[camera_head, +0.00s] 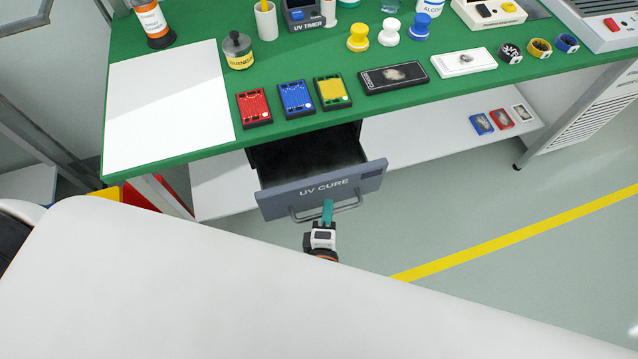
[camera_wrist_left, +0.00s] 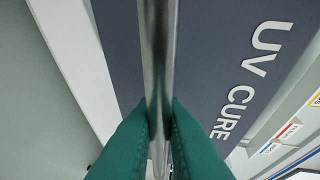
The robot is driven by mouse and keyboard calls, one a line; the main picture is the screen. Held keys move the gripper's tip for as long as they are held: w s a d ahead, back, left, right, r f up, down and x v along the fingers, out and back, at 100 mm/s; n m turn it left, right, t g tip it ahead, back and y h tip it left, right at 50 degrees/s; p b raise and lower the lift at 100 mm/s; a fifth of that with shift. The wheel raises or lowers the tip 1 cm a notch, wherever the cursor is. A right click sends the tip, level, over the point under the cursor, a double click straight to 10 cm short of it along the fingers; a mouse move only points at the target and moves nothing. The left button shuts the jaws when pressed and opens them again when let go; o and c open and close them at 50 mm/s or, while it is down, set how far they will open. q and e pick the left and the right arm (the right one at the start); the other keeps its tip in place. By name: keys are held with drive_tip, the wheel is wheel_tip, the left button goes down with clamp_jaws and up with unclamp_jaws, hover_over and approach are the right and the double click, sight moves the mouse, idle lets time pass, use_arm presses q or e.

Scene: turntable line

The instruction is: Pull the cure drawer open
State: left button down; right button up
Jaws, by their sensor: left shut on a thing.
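The grey cure drawer, labelled "UV CURE" (camera_head: 278,201), is pulled out from under the green bench, and its dark, empty-looking inside shows in the head view. Its front also fills much of the left wrist view (camera_wrist_left: 215,60). A metal bar handle (camera_head: 347,208) runs along the drawer front; it crosses the left wrist view (camera_wrist_left: 158,60) from top to bottom. My left gripper (camera_head: 327,213) has its teal fingers shut on the handle, one finger on each side of the bar in the left wrist view (camera_wrist_left: 160,125). My right gripper is not in view.
The green bench top (camera_head: 190,120) holds a white sheet, red, blue and yellow boards, a jar, stamps and tape rolls. A white shelf (camera_head: 420,140) below carries small cards. Grey floor with a yellow line (camera_head: 520,235) lies open to the right of the drawer.

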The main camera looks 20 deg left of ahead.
use_arm(q)
drive_tip(key=s+d+b, duration=0.1)
drive_tip(key=s+d, duration=0.5)
drive_tip(key=s, duration=0.2)
drive_tip(key=shift+s, duration=0.4)
drive_tip(key=c, duration=1.5)
unclamp_jaws()
